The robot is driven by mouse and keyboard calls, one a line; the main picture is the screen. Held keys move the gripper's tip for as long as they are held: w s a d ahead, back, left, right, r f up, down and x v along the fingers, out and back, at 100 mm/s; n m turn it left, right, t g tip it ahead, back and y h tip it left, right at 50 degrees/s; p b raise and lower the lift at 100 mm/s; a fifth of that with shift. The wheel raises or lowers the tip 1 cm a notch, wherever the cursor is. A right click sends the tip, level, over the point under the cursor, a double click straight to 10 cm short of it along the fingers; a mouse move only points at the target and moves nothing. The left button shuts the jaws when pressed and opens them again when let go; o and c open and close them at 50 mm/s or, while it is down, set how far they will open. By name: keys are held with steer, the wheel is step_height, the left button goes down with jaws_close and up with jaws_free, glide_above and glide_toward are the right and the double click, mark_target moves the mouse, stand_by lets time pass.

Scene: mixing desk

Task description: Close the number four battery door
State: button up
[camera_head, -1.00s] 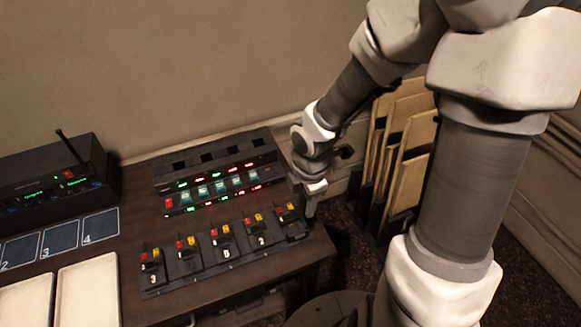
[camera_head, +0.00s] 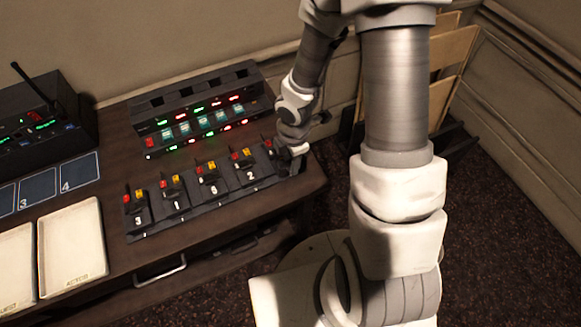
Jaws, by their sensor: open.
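A row of small dark battery units sits on a black strip (camera_head: 200,212) along the desk's front right. Each shows red and yellow parts and a dark front. I read the labels 3 (camera_head: 139,219), 1 (camera_head: 177,207) and 2 (camera_head: 250,176); one between 1 and 2 is unclear. The rightmost unit (camera_head: 267,144) has its label hidden by my gripper, so I take it as number four only from the order left. Its door state cannot be made out. My gripper (camera_head: 293,160) is open, at or just over this unit's right side. Contact cannot be told.
A dark rack (camera_head: 190,92) with red and green lights stands behind the strip. A black radio box (camera_head: 40,125), marked cards (camera_head: 78,172) and pale trays (camera_head: 72,245) lie left. Upright boards (camera_head: 450,70) stand right of the desk. A drawer handle (camera_head: 160,272) sticks out below.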

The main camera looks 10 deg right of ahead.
steer(key=shift+w+f, duration=0.1)
steer(key=shift+f, duration=0.85)
jaws_close()
